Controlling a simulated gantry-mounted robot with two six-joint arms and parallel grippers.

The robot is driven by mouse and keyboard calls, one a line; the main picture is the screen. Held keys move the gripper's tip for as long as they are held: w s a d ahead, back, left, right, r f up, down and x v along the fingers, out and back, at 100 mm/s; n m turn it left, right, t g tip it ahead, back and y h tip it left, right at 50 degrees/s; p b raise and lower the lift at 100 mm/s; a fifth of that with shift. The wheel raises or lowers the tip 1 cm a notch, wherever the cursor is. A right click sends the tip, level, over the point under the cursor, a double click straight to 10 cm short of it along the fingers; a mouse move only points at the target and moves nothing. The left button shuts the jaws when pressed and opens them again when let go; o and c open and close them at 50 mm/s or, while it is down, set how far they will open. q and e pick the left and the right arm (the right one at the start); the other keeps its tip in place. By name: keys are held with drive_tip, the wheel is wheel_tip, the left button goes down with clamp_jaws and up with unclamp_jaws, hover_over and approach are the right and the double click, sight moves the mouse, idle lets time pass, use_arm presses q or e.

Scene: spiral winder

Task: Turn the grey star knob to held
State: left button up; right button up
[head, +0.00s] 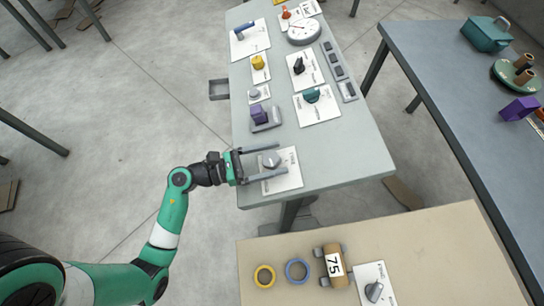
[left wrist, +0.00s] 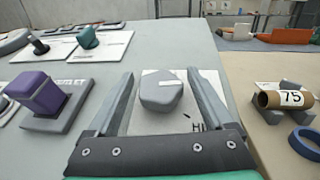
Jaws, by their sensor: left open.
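The grey knob (head: 270,159) with a blunt, lobed outline stands on a white label plate (head: 289,180) at the near end of the grey-green table. It also shows in the left wrist view (left wrist: 160,92). My left gripper (head: 284,159) is open, with one finger on each side of the knob. In the left wrist view the fingers (left wrist: 161,74) stand clear of the knob, with gaps on both sides. The plate's lettering is partly hidden by the gripper, and I cannot read the knob's setting. My right gripper is not in view.
A purple block on a grey base (head: 261,115) and a teal knob (head: 311,95) stand farther up the table. The beige table (head: 440,250) holds a roll marked 75 (head: 334,264), a blue ring (head: 298,270), a yellow ring (head: 264,276) and another grey knob (head: 374,291).

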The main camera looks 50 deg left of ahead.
use_arm(q)
clamp_jaws()
idle(0.3)
drive_tip(key=m+h+b, duration=0.1)
drive_tip(key=m+g+h+b, duration=0.1)
drive_tip(key=h, duration=0.1)
drive_tip(key=shift+a+f+m+g, duration=0.1)
drive_tip(key=shift+f+m+g, duration=0.1)
drive_tip(key=shift+m+g, duration=0.15)
drive_tip(key=m+g+h+b, duration=0.3)
drive_tip(key=m+b, duration=0.1)
drive_tip(key=b, duration=0.1)
drive_tip(key=shift+f+m+g+h+b, duration=0.1)
drive_tip(key=shift+m+g+h+b, duration=0.2)
drive_tip(key=shift+m+g, duration=0.05)
drive_tip(key=shift+s+r+m+g+h+b, duration=0.1)
drive_tip(key=shift+r+m+g+h+b, duration=0.15)
drive_tip(key=shift+m+g+h+b, duration=0.6)
drive_tip(key=shift+g+y+b, duration=0.25)
drive_tip(key=shift+b, duration=0.05)
